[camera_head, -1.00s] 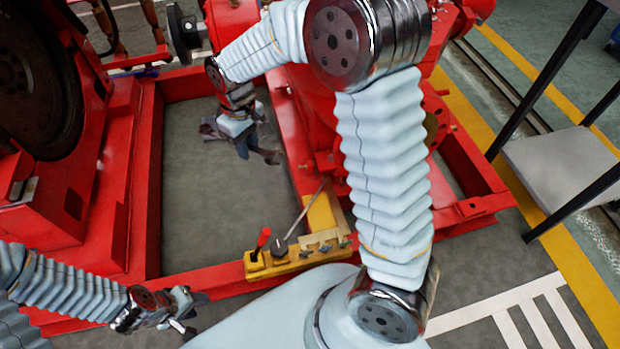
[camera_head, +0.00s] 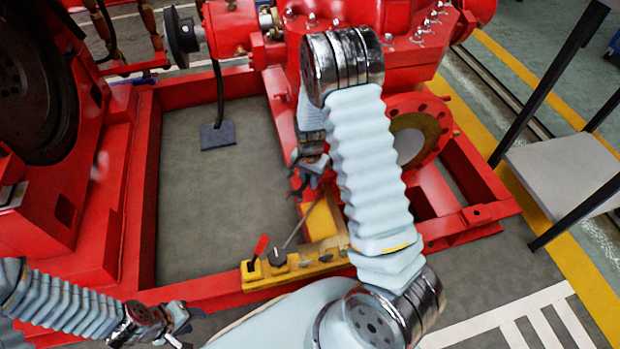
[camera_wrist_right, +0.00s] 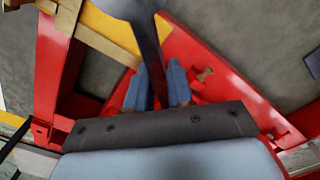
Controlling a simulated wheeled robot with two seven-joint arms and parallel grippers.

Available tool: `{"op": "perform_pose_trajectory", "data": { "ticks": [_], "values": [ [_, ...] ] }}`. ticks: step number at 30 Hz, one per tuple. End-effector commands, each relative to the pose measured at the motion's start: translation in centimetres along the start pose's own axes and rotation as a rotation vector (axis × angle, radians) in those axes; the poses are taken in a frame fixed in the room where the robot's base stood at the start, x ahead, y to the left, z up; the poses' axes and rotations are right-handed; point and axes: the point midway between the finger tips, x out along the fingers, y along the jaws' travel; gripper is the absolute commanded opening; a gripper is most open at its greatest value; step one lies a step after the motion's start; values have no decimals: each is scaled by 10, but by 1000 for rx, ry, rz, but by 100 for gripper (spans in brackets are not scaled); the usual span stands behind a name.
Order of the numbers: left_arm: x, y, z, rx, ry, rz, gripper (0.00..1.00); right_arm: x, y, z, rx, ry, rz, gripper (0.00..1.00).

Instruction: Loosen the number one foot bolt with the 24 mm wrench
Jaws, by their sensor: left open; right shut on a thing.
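My right gripper (camera_head: 309,180) is over the inner right rail of the red frame, beyond the yellow tool tray (camera_head: 256,274). In the right wrist view, the right gripper (camera_wrist_right: 157,82) is shut on a dark flat bar, the wrench (camera_wrist_right: 150,45), which widens toward the top edge; its far end is cut off. A small tan bolt-like part (camera_wrist_right: 205,75) stands on a red surface beside the fingers; I cannot tell whether it is the number one foot bolt. My left gripper (camera_head: 180,324) is open and empty at the lower left, near the frame's front rail.
The tray holds a red-handled tool (camera_head: 261,246) and a long thin rod (camera_head: 303,225). The red pump (camera_head: 395,75) stands beyond my right arm. A black pad (camera_head: 217,135) lies in the open frame bay. A grey side table (camera_head: 565,170) stands at right.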

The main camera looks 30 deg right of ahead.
Motion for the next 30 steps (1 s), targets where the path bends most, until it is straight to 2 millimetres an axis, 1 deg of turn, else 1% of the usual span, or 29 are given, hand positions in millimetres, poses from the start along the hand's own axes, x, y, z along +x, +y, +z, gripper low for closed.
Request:
{"op": "perform_pose_trajectory", "data": {
  "ticks": [2, 3, 8, 14, 15, 16, 21, 30],
  "values": [
    [-3, 1, 0, 0, 0, 0, 43, -2, 0, 2, -1, 1, 0, 0],
    [-1, 0, 0, 0, 1, 0, 43, 1, 0, 2, -1, 1, 1, 0],
    [13, -4, 1, 1, -2, 2, 43, 21, 0, 2, -2, 1, 1, 0],
    [32, -8, 2, 2, -7, 6, 43, 48, 0, 2, -1, 0, 1, 0],
    [23, -6, 2, 2, -8, 6, 43, 41, -7, 2, 29, 2, 0, 0],
    [21, -5, 2, 2, -7, 6, 43, 40, -12, 1, 54, 3, 0, 0],
    [14, -3, 1, 1, -5, 4, 43, 39, -35, -1, 201, 3, -1, 0],
    [8, -2, 1, 1, -3, 2, 43, 41, -74, -16, 458, 3, -1, 0]
  ]
}}
